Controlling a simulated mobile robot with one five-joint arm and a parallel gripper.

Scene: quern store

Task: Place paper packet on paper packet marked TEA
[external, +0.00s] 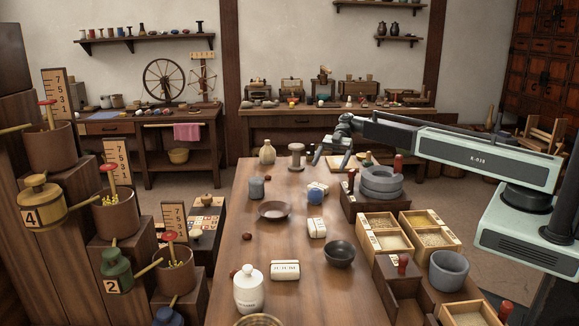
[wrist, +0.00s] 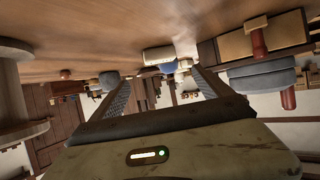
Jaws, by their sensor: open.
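Several pale paper packets lie on the long table: one (external: 285,270) at the front with dark marks, one (external: 317,228) in the middle, and one (external: 318,187) farther back behind a blue ball (external: 315,197). The lettering is too small to read, so I cannot tell which is marked TEA. My gripper (external: 333,158) is above the far end of the table, apart from the packets. In the wrist view, my gripper (wrist: 160,92) has its fingers spread with nothing held. A pale packet (wrist: 157,53) shows beyond and between the fingers, upside down.
A wooden spool (external: 297,156) and a beige bottle (external: 267,152) stand near my gripper. A grey stone quern (external: 381,184) and grain trays (external: 385,233) line the right edge. A black bowl (external: 340,254), brown dish (external: 275,211) and white jar (external: 248,289) stand on the table.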

